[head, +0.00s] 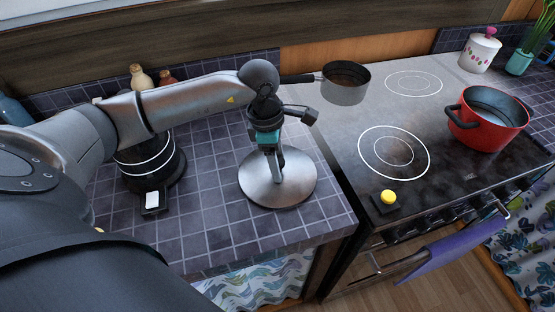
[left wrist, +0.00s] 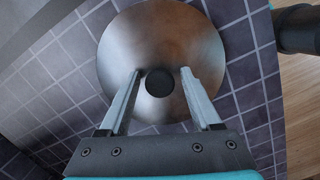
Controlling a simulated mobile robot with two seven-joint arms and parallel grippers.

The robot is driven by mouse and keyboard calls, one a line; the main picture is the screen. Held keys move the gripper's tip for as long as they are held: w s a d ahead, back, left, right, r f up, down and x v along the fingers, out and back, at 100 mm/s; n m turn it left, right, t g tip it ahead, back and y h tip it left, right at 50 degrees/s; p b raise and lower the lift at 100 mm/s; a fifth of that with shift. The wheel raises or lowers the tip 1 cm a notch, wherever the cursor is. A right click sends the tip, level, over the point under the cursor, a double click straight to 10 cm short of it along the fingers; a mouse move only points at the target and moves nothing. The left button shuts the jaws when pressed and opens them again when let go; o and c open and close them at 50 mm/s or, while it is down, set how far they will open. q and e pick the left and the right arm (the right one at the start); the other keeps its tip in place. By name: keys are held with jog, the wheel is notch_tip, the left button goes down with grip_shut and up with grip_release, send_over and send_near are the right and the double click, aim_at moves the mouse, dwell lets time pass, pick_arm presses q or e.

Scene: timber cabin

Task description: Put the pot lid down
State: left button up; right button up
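The pot lid (head: 255,188) is a round brushed-metal disc that appears to lie flat on the tiled counter, left of the stove. In the left wrist view the lid (left wrist: 122,50) shows from above with its black knob (left wrist: 159,82) in the middle. My left gripper (head: 279,168) points down over the lid. In the left wrist view its fingers (left wrist: 161,72) are apart, one on each side of the knob, with a visible gap on both sides. The red pot (head: 492,128) stands uncovered on the right of the stove. My right gripper is not in view.
A grey saucepan (head: 346,88) stands at the stove's back left. A yellow button on a black base (head: 388,199) sits at the stove's front left. A black round appliance (head: 150,170) is partly behind my left arm. Bare tiles (head: 205,215) surround the lid's left side.

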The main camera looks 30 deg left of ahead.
pick_arm(q)
jog(key=shift+o, duration=0.3)
jog(key=shift+r, duration=0.1)
jog(key=shift+r, duration=0.3)
notch_tip(320, 180, up, 12)
jog(key=a, duration=0.1)
jog(key=shift+s+a+f+p, duration=0.25)
jog(key=shift+s+a+p, duration=0.05)
jog(key=shift+s+p, duration=0.15)
